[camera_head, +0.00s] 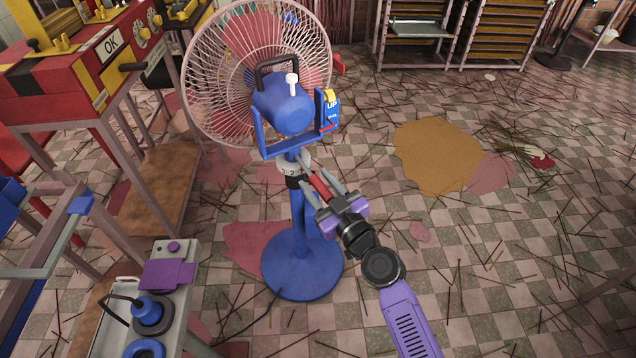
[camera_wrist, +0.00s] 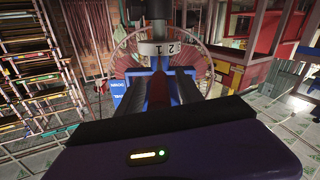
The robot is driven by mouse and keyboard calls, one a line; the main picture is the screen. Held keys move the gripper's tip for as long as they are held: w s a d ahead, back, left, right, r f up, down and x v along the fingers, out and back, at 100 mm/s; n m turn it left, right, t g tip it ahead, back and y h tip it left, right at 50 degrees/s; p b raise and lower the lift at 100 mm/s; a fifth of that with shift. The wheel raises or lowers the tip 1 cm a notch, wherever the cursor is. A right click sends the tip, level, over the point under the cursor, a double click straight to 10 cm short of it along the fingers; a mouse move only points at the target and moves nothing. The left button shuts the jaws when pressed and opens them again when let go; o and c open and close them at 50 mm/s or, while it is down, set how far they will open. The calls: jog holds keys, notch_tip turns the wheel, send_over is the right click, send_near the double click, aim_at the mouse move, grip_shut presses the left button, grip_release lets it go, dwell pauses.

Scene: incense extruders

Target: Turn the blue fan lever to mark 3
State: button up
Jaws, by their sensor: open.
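The blue fan (camera_head: 285,105) stands on a round blue base (camera_head: 302,268), with its pale cage tilted to the left. A white collar with dark numerals (camera_head: 293,164) rings its post; in the wrist view the collar (camera_wrist: 158,48) shows a 1 and a 2. A red bar (camera_head: 320,187), seemingly the lever, sticks out from below the collar. My gripper (camera_head: 321,180) is open at the post's right, its fingers on either side of the red bar. I cannot tell whether they touch it. The lever's exact mark is unclear.
A red machine with an OK plate (camera_head: 110,43) stands at left. A grey bench with a purple block (camera_head: 168,275) is at lower left. Racks (camera_head: 420,30) stand at the back. The floor at right is open, with scattered sticks and a tan stain (camera_head: 438,155).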

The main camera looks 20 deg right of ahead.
grip_shut()
dwell(1.3)
